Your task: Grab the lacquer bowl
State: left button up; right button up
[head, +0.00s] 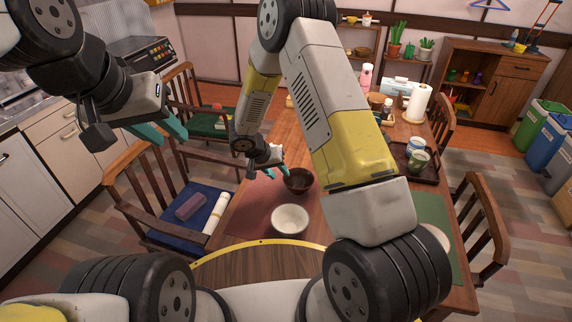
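A dark brown lacquer bowl (299,182) stands upright on the reddish mat on the table. My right gripper (278,173) is just left of the bowl, its teal fingertips at or very near the bowl's left rim. Its fingers look parted; I cannot tell whether they touch the bowl. My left gripper (160,132) is open and empty, high at the left, well away from the bowl, over the chair area.
A white bowl (290,219) stands on the reddish mat (250,205) in front of the lacquer bowl. A tray (428,174) with cups is at the right. My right arm hides the table's middle. Wooden chairs (140,205) flank the table.

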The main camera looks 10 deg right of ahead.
aim_at(284, 178)
jog(key=x, duration=0.5)
jog(key=shift+d+f, duration=0.25)
jog(key=shift+f, duration=0.1)
grip_shut()
